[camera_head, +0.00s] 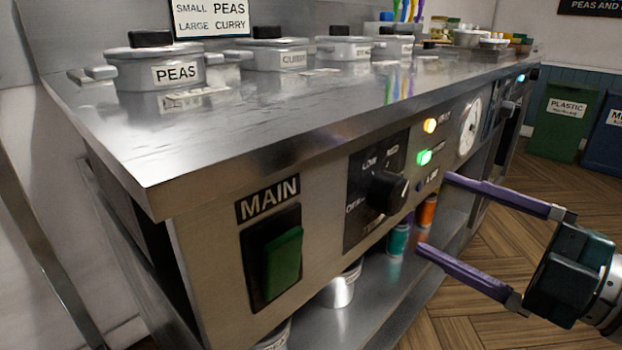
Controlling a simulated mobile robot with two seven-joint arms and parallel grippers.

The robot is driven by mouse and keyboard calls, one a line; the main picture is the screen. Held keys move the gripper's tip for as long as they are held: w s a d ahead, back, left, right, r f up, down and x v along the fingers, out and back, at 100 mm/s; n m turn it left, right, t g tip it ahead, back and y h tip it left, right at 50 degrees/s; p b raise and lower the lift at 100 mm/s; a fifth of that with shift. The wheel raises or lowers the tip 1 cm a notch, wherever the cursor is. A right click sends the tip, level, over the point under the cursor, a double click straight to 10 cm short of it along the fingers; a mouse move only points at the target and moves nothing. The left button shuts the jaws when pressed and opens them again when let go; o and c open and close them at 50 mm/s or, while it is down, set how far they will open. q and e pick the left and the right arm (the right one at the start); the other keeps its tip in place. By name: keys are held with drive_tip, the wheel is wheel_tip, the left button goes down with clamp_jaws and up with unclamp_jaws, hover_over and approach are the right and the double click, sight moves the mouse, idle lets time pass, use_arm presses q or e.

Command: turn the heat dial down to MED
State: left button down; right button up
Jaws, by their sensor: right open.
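The heat dial (386,192) is a black knob on a dark plate (361,226) on the front panel. The plate reads LOW and MED along its top and OFF at its left; the lettering at the lower right is too small to read surely. The knob's light mark faces right, away from MED. My right gripper (432,212) comes in from the right with its two purple fingers wide apart. The fingertips are just right of the dial, and nothing is between them. My left gripper is out of view.
A green MAIN switch (283,263) is left of the dial. An orange lamp (430,125), a lit green lamp (425,157) and a round gauge (470,127) are above and right. Lidded pots (155,66) stand on the counter. A lower shelf holds containers.

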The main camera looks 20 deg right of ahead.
drive_tip(key=v, duration=0.4)
idle(0.4)
wheel_tip(320, 180, up, 13)
drive_tip(key=w+m+g+h+p, duration=0.3)
drive_tip(key=m+h+p, duration=0.65)
drive_tip(key=p, duration=0.95)
drive_tip(key=s+a+r+m+g+y+p, duration=0.3)
drive_tip(key=s+a+r+m+g+p, duration=0.6)
drive_tip(key=s+r+p, duration=0.7)
wheel_tip(320, 180, up, 34)
drive_tip(key=w+a+n+g+p, duration=0.1)
drive_tip(key=n+p, duration=0.1)
drive_tip(key=p, duration=3.4)
drive_tip(key=shift+w+r, duration=0.2)
drive_tip(key=shift+w, duration=0.15)
